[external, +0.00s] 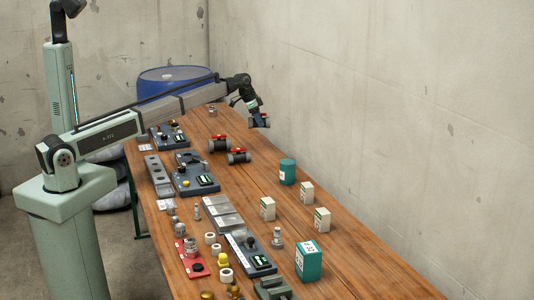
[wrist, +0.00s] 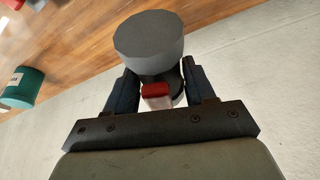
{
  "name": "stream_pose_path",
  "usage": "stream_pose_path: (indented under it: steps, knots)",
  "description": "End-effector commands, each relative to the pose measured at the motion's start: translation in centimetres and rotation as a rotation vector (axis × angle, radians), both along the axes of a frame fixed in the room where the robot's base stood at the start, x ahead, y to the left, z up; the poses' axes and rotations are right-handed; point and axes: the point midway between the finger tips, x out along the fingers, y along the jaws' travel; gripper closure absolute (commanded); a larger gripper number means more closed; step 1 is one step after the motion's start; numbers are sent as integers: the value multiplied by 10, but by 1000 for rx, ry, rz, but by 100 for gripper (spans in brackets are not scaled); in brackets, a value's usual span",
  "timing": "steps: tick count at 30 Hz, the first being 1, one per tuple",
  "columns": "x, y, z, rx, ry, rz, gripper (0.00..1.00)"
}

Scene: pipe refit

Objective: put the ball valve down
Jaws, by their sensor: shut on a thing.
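A ball valve with a dark grey body (wrist: 150,42) and a red handle (wrist: 155,90) is held between the two fingers of my gripper (wrist: 160,92), seen in the wrist view. In the external view my gripper (external: 257,112) is at the far right end of the table, with the grey ball valve (external: 261,123) at its fingertips. The valve appears to be above the wood, but its exact height is hard to tell. Two other grey valves with red handles (external: 219,145) (external: 238,156) lie on the table nearer the camera.
The wooden table (external: 330,255) runs along a concrete wall. Dark fixture boards (external: 196,180) line its left side. A teal canister (external: 287,171) and several small boxes (external: 307,192) stand right of the middle. A blue drum (external: 160,80) stands behind.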

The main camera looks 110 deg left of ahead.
Motion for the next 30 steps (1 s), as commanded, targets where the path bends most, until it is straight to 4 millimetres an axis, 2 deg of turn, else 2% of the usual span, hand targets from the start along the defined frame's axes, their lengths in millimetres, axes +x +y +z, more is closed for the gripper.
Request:
stream_pose_path:
  steps: [1,6,12,15,20,23,25,30]
  knots:
    - [20,-17,1,0,0,-27,80]
    - [73,-71,3,0,0,-105,80]
    - [121,-144,5,0,-1,-196,80]
    - [137,-182,5,1,0,-238,80]
    - [150,-237,4,1,-1,-270,80]
    - [147,-269,3,1,-1,-255,80]
    - [138,-282,2,2,0,-221,80]
    - [105,-299,-3,2,-1,-66,80]
